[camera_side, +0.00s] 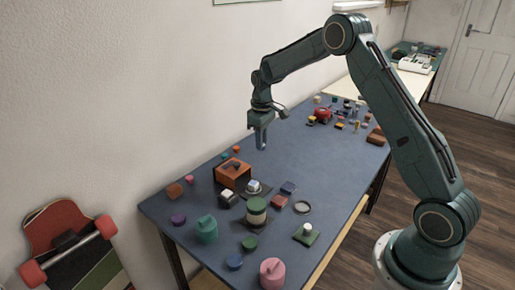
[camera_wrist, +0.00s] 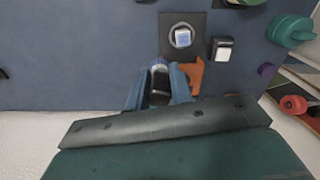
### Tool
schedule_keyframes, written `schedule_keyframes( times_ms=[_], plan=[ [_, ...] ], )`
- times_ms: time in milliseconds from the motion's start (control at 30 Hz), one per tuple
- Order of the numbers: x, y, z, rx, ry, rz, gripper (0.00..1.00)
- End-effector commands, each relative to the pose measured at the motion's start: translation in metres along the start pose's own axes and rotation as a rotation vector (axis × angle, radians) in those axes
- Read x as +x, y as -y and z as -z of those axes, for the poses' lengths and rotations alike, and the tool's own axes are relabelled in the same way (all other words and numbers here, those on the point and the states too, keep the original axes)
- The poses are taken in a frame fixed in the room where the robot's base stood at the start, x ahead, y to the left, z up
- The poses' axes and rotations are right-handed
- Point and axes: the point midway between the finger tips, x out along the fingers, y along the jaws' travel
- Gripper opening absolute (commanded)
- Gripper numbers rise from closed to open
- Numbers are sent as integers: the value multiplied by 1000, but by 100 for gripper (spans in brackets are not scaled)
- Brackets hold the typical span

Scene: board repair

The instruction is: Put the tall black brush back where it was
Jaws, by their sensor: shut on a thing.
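My gripper (camera_side: 262,146) is above the far side of the blue-grey table, near the wall. In the wrist view its blue fingers (camera_wrist: 158,88) are shut on a dark thing with a pale, bristly-looking end, which appears to be the black brush (camera_wrist: 159,68). Most of the brush is hidden between the fingers, and I cannot make it out in the side view.
The table's middle (camera_side: 315,165) is clear.

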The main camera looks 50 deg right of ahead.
Motion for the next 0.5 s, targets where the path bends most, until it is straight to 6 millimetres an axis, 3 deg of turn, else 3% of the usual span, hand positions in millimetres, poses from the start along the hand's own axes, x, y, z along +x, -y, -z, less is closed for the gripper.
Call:
schedule_keyframes(
  times_ms=[233, 500],
  plan=[
    [-34, -29, -9, -164, -2, -2, 0],
    [-51, -43, -15, -261, 0, 0, 0]
  ],
)
